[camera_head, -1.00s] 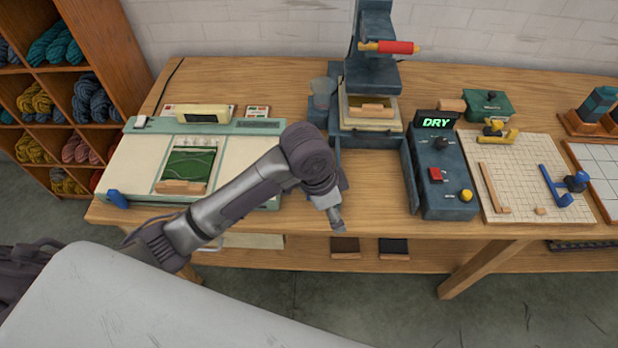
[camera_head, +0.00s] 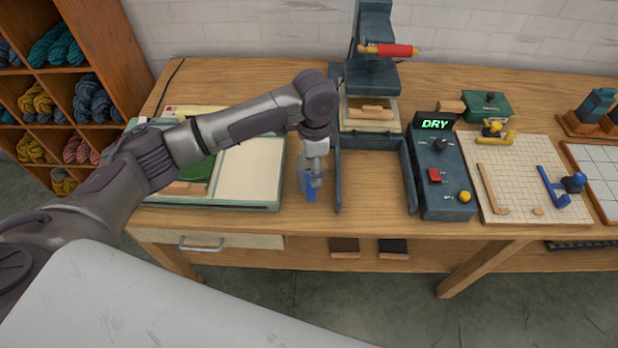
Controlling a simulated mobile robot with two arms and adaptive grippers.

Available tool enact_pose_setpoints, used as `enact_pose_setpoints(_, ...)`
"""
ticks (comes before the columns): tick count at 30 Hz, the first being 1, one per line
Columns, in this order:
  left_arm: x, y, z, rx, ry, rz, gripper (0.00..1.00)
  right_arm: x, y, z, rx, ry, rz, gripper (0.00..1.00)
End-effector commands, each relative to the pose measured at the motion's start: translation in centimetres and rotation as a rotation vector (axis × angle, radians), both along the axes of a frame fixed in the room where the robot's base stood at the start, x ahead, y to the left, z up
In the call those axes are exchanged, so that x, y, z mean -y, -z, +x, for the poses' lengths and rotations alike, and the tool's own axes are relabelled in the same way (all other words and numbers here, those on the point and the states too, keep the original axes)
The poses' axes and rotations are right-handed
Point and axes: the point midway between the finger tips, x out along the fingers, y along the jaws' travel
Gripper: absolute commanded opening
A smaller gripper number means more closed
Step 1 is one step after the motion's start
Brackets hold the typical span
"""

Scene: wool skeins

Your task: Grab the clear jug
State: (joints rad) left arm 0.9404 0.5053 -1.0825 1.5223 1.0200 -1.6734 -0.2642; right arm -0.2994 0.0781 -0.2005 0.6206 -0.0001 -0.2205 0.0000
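My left arm reaches in from the left, and its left gripper (camera_head: 313,172) points down over the table between the pale-green board and the dark press. A small see-through greyish shape with a blue upright part, apparently the clear jug (camera_head: 310,190), stands right at the gripper's tip. The gripper covers much of it, and I cannot tell whether the fingers are around it, touching it or closed. My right gripper is out of view.
The pale-green board (camera_head: 262,170) lies left of the gripper, partly under my arm. The dark press (camera_head: 372,140) stands close on the right, with the DRY control box (camera_head: 445,180) beyond it. Bare wood (camera_head: 375,190) lies between the press's side arms.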

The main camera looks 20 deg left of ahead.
Motion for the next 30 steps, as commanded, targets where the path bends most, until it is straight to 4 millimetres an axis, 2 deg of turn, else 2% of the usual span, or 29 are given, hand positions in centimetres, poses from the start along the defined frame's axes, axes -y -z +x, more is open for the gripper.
enact_pose_setpoints(7, -0.2, 1.8, -0.3, -0.002, -0.001, 0.001, 0.69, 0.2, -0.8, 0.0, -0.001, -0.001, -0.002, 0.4)
enact_pose_setpoints(11, -0.6, 3.7, -0.8, -0.002, 0.0, 0.002, 0.69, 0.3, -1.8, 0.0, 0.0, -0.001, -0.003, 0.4)
enact_pose_setpoints(15, -0.5, 5.6, -0.7, -0.001, 0.0, 0.002, 0.69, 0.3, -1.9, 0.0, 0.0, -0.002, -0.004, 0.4)
enact_pose_setpoints(23, -0.5, 6.1, -0.7, 0.002, 0.001, 0.001, 0.69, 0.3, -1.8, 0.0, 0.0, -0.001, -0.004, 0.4)
enact_pose_setpoints(24, -0.5, 6.1, -0.7, 0.002, 0.001, 0.001, 0.68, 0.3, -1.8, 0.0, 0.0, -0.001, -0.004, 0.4)
enact_pose_setpoints(30, -0.5, 6.1, -0.7, 0.002, 0.001, 0.001, 0.34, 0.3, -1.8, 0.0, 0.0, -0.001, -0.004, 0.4)
